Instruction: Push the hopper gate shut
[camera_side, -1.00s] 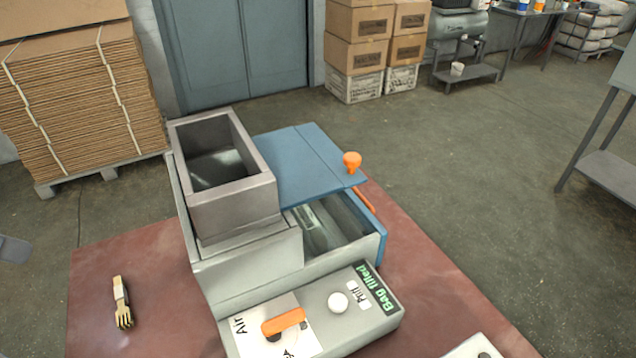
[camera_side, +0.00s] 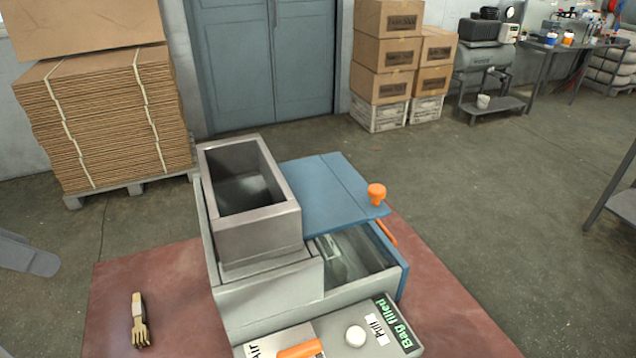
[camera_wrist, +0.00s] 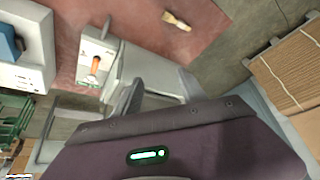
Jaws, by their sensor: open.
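The grey metal hopper (camera_side: 250,205) stands on the press, open at the top. A flat blue plate (camera_side: 325,190) with an orange knob (camera_side: 377,193) sits beside it on the right, and appears to be the gate. The plate covers the back of the opening, and the glassy channel (camera_side: 350,255) in front is uncovered. An orange bar (camera_side: 386,232) shows below the knob. The body of my gripper fills the bottom of the wrist view, with one grey finger (camera_wrist: 130,97) showing; it is open and touches nothing I can see. The hopper cannot be made out there.
A wooden utensil (camera_side: 139,318) lies on the red tabletop (camera_side: 455,325). Stacked cardboard (camera_side: 105,130) stands behind left. The tabletop's right side is clear.

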